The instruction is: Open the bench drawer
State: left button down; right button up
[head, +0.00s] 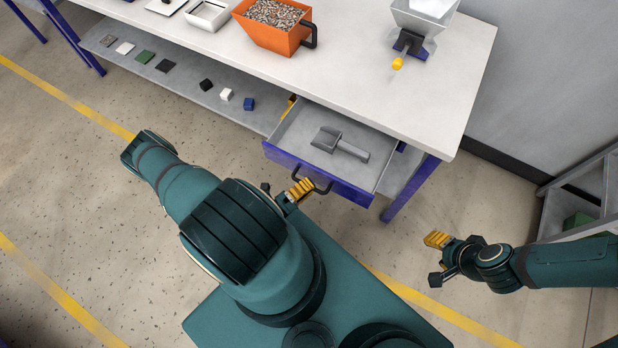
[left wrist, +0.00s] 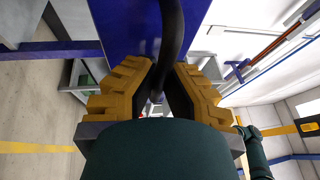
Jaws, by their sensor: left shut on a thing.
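The bench drawer (head: 375,181) stands pulled out from under the white bench top, with a blue front and a grey inside. A grey scoop (head: 340,145) lies in it. The drawer's dark curved handle (head: 322,186) is on the blue front. My left gripper (head: 303,188) is shut on the handle; in the left wrist view the handle (left wrist: 172,40) runs between the yellow fingers, with the blue drawer front (left wrist: 125,25) behind. My right gripper (head: 432,260) hangs in the air right of the bench leg, away from the drawer; its finger gap is too small to judge.
On the bench (head: 400,100) stand an orange bin (head: 265,35) of mixed bits and a grey hopper (head: 425,25) with a yellow knob. Small blocks and plates lie on the lower shelf (head: 190,90). A blue leg (head: 410,190) stands right of the drawer. A grey rack (head: 590,190) is far right.

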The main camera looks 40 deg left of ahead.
pick_arm(q)
jog(key=c, duration=1)
grip_release()
jog(key=shift+s, duration=0.1)
jog(key=v, duration=1.1)
jog(key=shift+s, duration=0.4)
